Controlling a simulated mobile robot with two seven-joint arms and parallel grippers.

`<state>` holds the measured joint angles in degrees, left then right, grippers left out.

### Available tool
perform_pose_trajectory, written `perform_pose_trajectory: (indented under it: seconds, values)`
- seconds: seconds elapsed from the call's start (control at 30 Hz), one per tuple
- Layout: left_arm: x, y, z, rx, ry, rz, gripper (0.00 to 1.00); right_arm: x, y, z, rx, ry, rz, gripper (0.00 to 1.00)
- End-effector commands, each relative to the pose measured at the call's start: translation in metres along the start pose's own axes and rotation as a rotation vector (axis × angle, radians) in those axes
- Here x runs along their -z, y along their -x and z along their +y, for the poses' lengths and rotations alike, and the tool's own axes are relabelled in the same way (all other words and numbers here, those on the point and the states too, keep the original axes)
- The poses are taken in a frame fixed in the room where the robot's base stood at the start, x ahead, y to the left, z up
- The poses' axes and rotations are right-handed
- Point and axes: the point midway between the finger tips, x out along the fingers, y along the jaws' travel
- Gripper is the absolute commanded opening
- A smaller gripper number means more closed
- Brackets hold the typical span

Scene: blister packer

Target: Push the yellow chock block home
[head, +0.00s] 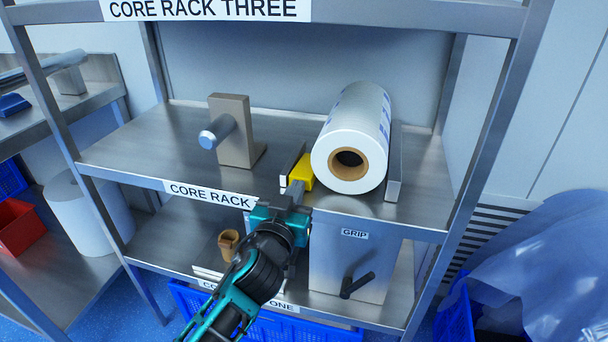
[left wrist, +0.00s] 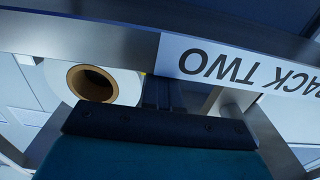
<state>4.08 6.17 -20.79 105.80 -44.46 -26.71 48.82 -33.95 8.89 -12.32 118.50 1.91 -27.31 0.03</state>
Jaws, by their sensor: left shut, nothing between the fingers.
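The yellow chock block (head: 303,170) sits on the middle shelf near its front edge, just left of the white film roll (head: 350,130). My left gripper (head: 297,188) is shut and empty. Its fingertips are at the front of the block and hide part of it; I cannot tell whether they touch. In the left wrist view the shut fingers (left wrist: 162,95) point at the shelf edge beside the roll's brown core (left wrist: 92,82). The block is almost wholly hidden there. My right gripper is not in view.
A metal rail (head: 394,165) flanks the roll's right. Below the shelf are a grey box labelled GRIP (head: 350,260) with a black handle and a brown core (head: 228,243).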

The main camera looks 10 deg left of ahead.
Motion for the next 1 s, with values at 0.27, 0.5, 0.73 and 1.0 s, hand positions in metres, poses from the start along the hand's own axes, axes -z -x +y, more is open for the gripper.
perform_pose_trajectory:
  seconds: [0.27, 0.5, 0.73, 1.0]
  values:
    - [-0.001, 0.013, 0.0, 0.0, 0.0, -0.002, 0.0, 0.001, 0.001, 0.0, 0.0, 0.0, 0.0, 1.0]
    - [-0.001, 0.033, 0.0, 0.0, 0.001, -0.003, 0.0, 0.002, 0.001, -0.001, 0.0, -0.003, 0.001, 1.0]
    - [-0.001, 0.051, 0.0, 0.001, 0.002, -0.003, 0.0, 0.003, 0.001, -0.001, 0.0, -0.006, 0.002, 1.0]
    - [-0.001, 0.073, 0.0, 0.0, 0.0, -0.002, 0.0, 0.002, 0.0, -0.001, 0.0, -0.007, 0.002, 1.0]
